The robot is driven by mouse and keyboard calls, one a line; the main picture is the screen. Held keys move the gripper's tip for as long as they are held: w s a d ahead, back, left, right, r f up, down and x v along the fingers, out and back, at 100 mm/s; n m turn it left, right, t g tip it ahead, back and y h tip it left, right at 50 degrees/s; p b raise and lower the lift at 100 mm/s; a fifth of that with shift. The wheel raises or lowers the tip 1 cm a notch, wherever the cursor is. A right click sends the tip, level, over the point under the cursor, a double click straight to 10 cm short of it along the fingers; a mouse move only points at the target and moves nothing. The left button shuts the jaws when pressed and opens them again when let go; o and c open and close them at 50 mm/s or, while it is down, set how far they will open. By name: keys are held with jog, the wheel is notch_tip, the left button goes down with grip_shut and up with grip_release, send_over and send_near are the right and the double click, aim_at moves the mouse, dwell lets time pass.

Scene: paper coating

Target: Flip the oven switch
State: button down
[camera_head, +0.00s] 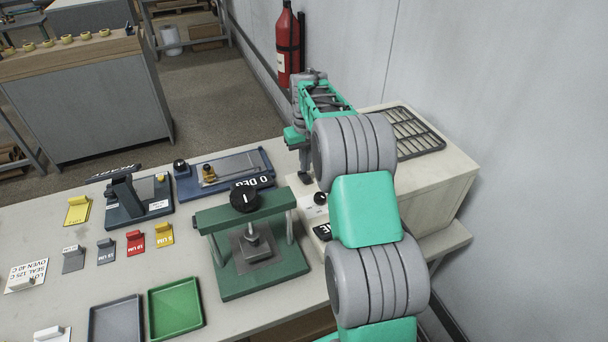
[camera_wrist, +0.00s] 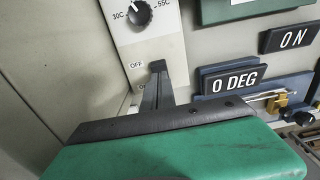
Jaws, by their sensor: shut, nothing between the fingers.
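The oven (camera_head: 425,195) is a cream box at the right end of the bench, with a dark grate on top. Its white front panel (camera_wrist: 160,50) fills the upper middle of the wrist view, with a dark knob (camera_wrist: 139,13) between 30C and 55C marks. Below the knob is an OFF label (camera_wrist: 136,65), with a second label partly hidden under it. My gripper (camera_wrist: 158,68) is shut and empty, its fingertips right beside the OFF label. The switch itself is not visible; the fingers may cover it. In the head view my gripper (camera_head: 305,179) points down in front of the oven.
A green press (camera_head: 262,285) with a black knob stands just left of my arm. A 0 DEG sign (camera_wrist: 233,80) and an ON sign (camera_wrist: 289,37) are near the panel. Trays and small coloured blocks lie further left. A wall is behind the oven.

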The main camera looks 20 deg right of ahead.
aim_at(305, 176)
jog(key=shift+f+b, duration=0.8)
jog(key=shift+f, duration=0.7)
dwell(0.7)
notch_tip(305, 176, up, 7)
jog(key=p, duration=0.5)
dwell(0.4)
